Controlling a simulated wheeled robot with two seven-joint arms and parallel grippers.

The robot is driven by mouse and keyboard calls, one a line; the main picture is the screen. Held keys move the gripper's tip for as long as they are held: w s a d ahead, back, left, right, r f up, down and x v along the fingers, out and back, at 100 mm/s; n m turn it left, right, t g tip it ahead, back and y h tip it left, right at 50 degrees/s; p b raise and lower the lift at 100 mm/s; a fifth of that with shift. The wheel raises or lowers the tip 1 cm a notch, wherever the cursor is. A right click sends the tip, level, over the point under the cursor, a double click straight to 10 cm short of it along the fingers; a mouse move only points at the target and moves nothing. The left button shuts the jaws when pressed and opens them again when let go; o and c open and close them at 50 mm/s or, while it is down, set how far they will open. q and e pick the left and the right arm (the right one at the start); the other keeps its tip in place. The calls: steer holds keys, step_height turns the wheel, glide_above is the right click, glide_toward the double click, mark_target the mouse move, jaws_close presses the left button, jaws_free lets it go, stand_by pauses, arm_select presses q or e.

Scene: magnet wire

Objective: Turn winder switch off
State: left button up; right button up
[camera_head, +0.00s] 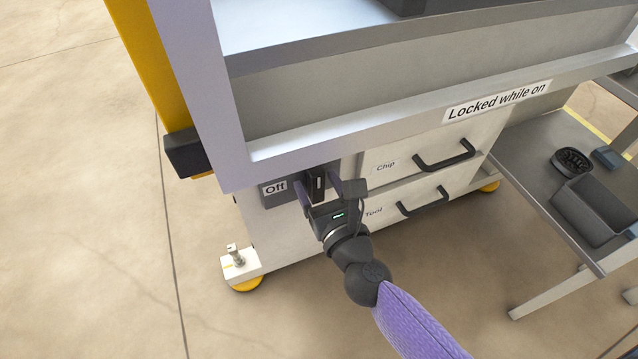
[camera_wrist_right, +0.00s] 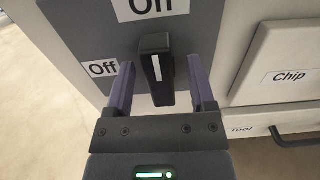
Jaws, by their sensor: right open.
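The winder switch (camera_head: 318,182) is a black lever handle on a dark grey plate at the front left of the machine. In the right wrist view the switch (camera_wrist_right: 156,68) stands upright with its white line pointing at the label above, which the frame edge cuts. My right gripper (camera_head: 319,189) is open, with one purple finger on each side of the handle. In the wrist view, gaps show between the handle and both fingers. My left gripper is out of view.
A "Chip" drawer (camera_head: 386,167) and a "Tool" drawer (camera_head: 374,211) with black handles are right of the switch. A ledge marked "Locked while on" (camera_head: 496,101) juts out above. A grey side table (camera_head: 530,150) with a dark bin (camera_head: 590,212) stands at right. Floor is clear at left.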

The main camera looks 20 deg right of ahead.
jaws_close()
